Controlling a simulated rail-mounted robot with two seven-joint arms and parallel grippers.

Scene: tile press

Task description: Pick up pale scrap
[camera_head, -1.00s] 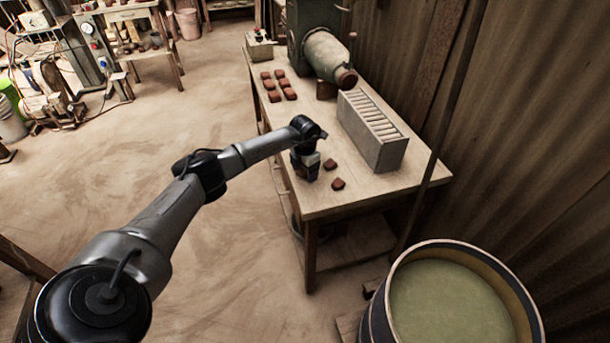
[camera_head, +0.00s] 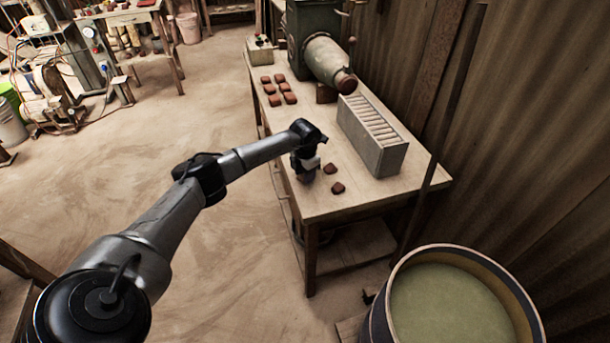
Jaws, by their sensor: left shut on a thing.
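My left gripper (camera_head: 305,174) is low over the front left part of the workbench (camera_head: 375,190), pointing down. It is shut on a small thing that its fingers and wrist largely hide. No pale scrap lies in clear sight elsewhere on the bench, so the held thing seems to be the pale scrap. Two reddish-brown scraps lie just right of the gripper: one close beside it (camera_head: 330,169) and one nearer the front edge (camera_head: 338,188). My right gripper is not in view.
A grey slotted box (camera_head: 375,157) stands right of the gripper. Several brown tiles (camera_head: 276,87) lie in rows farther back, near a green press machine (camera_head: 325,58). A barrel of greenish liquid (camera_head: 450,308) stands in front of the bench. The bench's front right corner is clear.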

